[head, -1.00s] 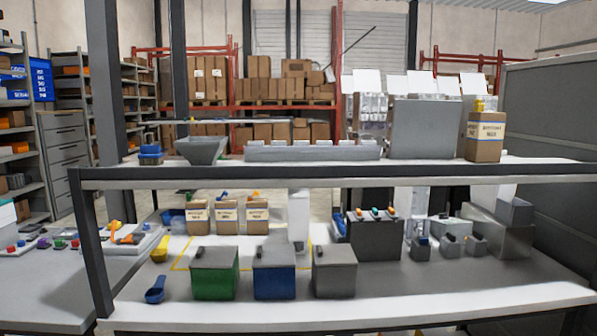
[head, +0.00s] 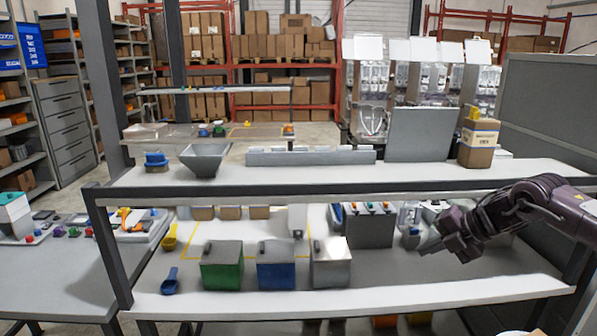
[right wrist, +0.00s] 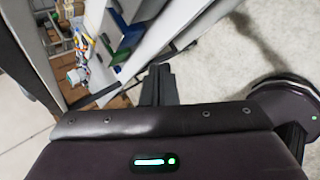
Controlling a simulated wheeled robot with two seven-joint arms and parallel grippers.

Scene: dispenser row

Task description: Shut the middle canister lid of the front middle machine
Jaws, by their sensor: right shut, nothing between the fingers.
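Clear canister machines (head: 372,85) stand in a row beyond the shelf at the back right. Several white lids (head: 362,48) stand raised above them. A grey panel (head: 420,134) hides the lower part of several machines. I cannot tell which is the front middle machine or single out its middle lid. My right gripper (head: 432,245) is shut and empty, in front of the shelf's right side, far from the machines. In the right wrist view its fingers (right wrist: 158,84) are together. My left gripper is not in view.
The shelf unit (head: 350,191) stands between me and the machines. Green (head: 221,272), blue (head: 276,274) and grey (head: 331,271) bins stand on its lower level. A cardboard box (head: 478,150) and a grey hopper (head: 204,160) stand on top. A side table (head: 60,285) is at left.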

